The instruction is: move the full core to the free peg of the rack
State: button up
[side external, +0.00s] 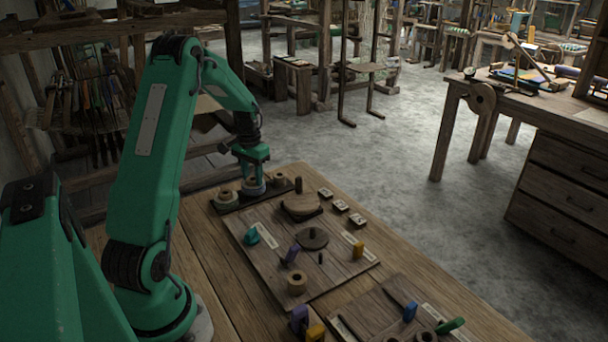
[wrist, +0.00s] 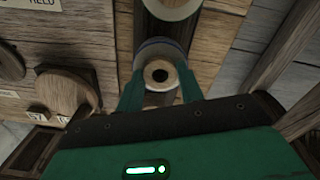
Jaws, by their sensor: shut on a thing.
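The rack (side external: 226,208) is a dark strip at the back left of the table in the side view. A pale wooden core with a blue-grey band (side external: 255,189) is at the middle of the rack, between the fingers of my gripper (side external: 254,180). The wrist view shows this core (wrist: 158,72) from above with a dark centre hole, my gripper (wrist: 160,88) shut around it. I cannot tell whether it rests on the rack. Another core (side external: 226,197) sits at the rack's left end; a pale core shows in the wrist view (wrist: 172,6). A bare dark peg (side external: 298,185) stands at the rack's right end.
A wooden board (side external: 270,264) in front of the rack carries round discs (side external: 312,239), a small core (side external: 297,282) and coloured clips. Small labelled blocks (side external: 340,206) lie along the right edge. A second board (side external: 378,318) is at the front.

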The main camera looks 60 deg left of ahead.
jog(key=shift+f, duration=0.7)
dwell(1.0)
jog(key=o, duration=1.3)
jog(key=shift+r, duration=0.15)
notch_tip(320, 180, up, 7)
dwell(0.6)
dwell(0.4)
